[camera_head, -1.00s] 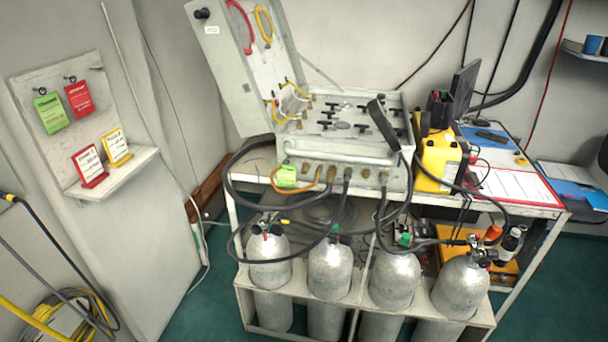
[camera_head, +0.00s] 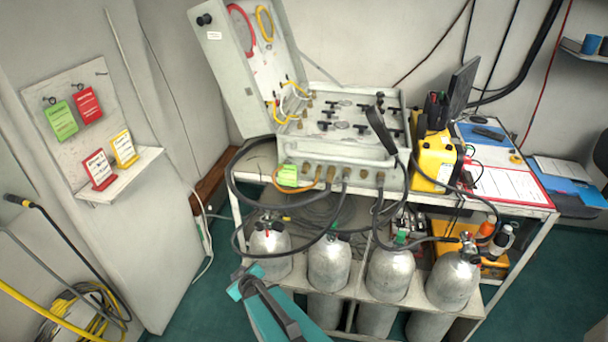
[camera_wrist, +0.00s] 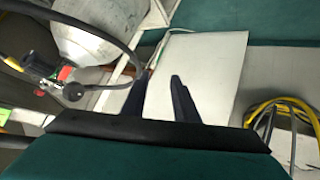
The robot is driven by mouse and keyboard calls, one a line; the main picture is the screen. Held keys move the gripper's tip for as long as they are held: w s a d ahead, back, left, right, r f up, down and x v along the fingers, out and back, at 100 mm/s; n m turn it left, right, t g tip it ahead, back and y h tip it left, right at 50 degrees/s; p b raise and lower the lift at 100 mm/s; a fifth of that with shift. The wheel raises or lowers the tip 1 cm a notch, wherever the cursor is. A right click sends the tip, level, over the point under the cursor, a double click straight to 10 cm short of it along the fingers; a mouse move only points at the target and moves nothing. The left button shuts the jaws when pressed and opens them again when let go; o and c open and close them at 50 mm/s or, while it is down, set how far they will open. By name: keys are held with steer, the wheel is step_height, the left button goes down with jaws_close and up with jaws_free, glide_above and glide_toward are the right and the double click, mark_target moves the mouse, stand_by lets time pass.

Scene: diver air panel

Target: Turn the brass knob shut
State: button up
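The grey air panel case (camera_head: 350,150) stands open on the bench in the head view. A row of small brass fittings or knobs (camera_head: 363,174) runs along its front face, with hoses on some. I cannot tell which is the task's knob, or how far it is turned. My gripper (camera_wrist: 157,85) shows two dark fingers spread apart with nothing between them in the wrist view. In the head view my teal arm end rises from the bottom edge, in front of the cylinders and well below the panel. No brass knob is clear in the wrist view.
Several silver cylinders (camera_head: 389,272) stand in a rack under the bench; one (camera_wrist: 95,28) shows beside my gripper in the wrist view. Black hoses (camera_head: 240,185) loop before the panel. A yellow device (camera_head: 433,160) sits right of it. Green floor (camera_head: 200,310) is open at left.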

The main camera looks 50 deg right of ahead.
steer(key=s+d+r+m+h+p, duration=0.1)
steer(key=d+r+h, duration=0.5)
steer(key=d+r, duration=0.6)
steer(key=s+d+r+m+h+p, duration=0.2)
steer(key=d+r+h, duration=0.4)
steer(key=d+r, duration=0.6)
steer(key=s+r+p, duration=0.1)
steer(key=s, duration=0.1)
steer(key=shift+s+m+p, duration=0.3)
steer(key=shift+s, duration=0.05)
steer(key=shift+w+d+b, duration=0.1)
steer(key=shift+d+b, duration=0.15)
steer(key=shift+b, duration=0.1)
steer(key=b, duration=0.4)
glide_toward(304, 172)
steer(key=d, duration=0.1)
steer(key=shift+w+p+x, duration=0.2)
steer(key=shift+p+x, duration=1.15)
steer(key=shift+x, duration=2.55)
